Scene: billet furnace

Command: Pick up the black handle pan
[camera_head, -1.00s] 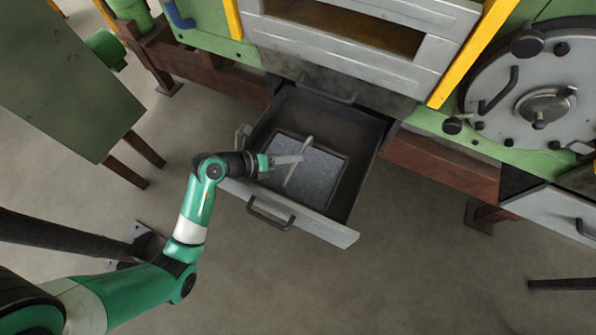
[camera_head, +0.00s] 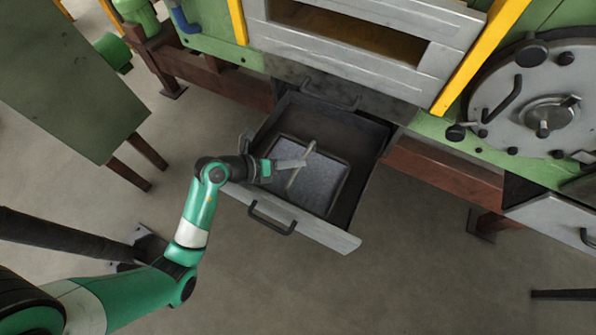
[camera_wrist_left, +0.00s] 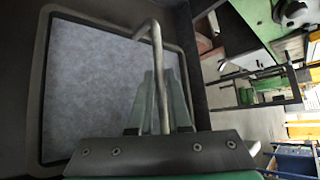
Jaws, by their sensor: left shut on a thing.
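The pan (camera_head: 318,188) is a shallow rectangular tray with a dark rim and a grey, speckled inside. It lies in the pulled-out drawer (camera_head: 342,240). Its bar-like handle (camera_head: 301,166) rises over it and looks light grey rather than black. My left gripper (camera_head: 292,164) reaches over the drawer's left side and is shut on the handle. In the left wrist view the handle (camera_wrist_left: 155,45) runs down between the two fingers (camera_wrist_left: 160,100), and the pan's floor (camera_wrist_left: 90,80) fills the left. I cannot tell whether the pan touches the drawer floor. My right gripper is out of view.
The drawer's front has a dark pull handle (camera_head: 268,218). The furnace body (camera_head: 350,45) stands right behind the drawer. A round hatch (camera_head: 535,100) is at the right, and a green table (camera_head: 65,85) at the left.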

